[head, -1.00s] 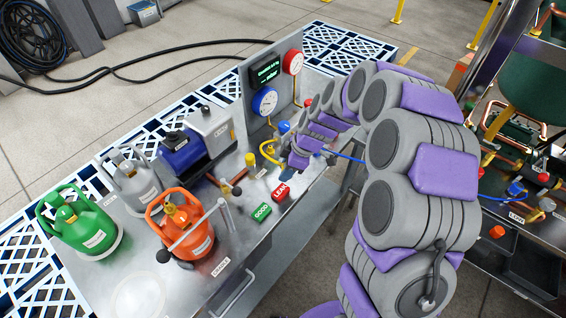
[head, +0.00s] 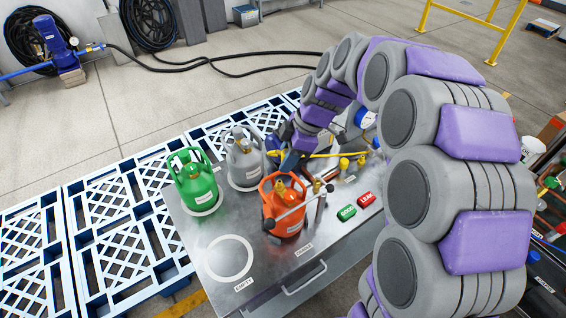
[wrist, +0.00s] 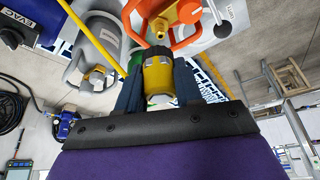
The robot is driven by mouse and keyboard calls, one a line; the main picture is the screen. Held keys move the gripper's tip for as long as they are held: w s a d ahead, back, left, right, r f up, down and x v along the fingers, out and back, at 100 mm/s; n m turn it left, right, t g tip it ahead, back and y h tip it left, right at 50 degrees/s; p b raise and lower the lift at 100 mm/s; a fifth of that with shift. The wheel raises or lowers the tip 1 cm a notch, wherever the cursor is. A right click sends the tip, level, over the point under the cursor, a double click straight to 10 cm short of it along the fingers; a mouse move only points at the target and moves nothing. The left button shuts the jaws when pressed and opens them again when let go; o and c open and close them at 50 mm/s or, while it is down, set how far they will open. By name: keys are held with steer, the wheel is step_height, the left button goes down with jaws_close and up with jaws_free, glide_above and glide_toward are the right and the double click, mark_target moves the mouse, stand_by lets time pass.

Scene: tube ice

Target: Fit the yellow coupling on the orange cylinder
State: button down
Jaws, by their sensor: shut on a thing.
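The orange cylinder (head: 287,222) stands on the metal bench, its brass valve on top inside the orange collar. The orange collar also shows at the top of the wrist view (wrist: 150,8), with brass fittings in it. My gripper (wrist: 158,68) is shut on the yellow coupling (wrist: 158,82), which sits between the two dark fingers. The coupling appears just short of the collar in the picture; the gap in depth cannot be told. In the head view my gripper (head: 290,160) is behind the orange cylinder, near the grey one, and the coupling cannot be made out.
A green cylinder (head: 196,187) and a grey cylinder (head: 244,162) stand to the left and behind. An empty ring mark (head: 230,258) lies front left. Green (head: 346,213) and red (head: 366,200) blocks lie to the right. A yellow hose (head: 325,155) runs from near my gripper.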

steer(key=shift+s+a+r, duration=0.15)
steer(key=shift+a, duration=0.4)
steer(key=shift+s+a+r, duration=0.1)
steer(key=shift+a, duration=0.4)
steer(key=shift+d+f+b, duration=0.15)
steer(key=shift+f, duration=0.75)
steer(key=shift+d+f+b, duration=0.15)
steer(key=shift+f, duration=1.3)
steer(key=shift+a+f, duration=0.2)
steer(key=shift+a, duration=0.4)
steer(key=shift+d, duration=0.45)
steer(key=shift+a, duration=0.15)
steer(key=shift+a+b, duration=0.3)
steer(key=shift+b, duration=0.1)
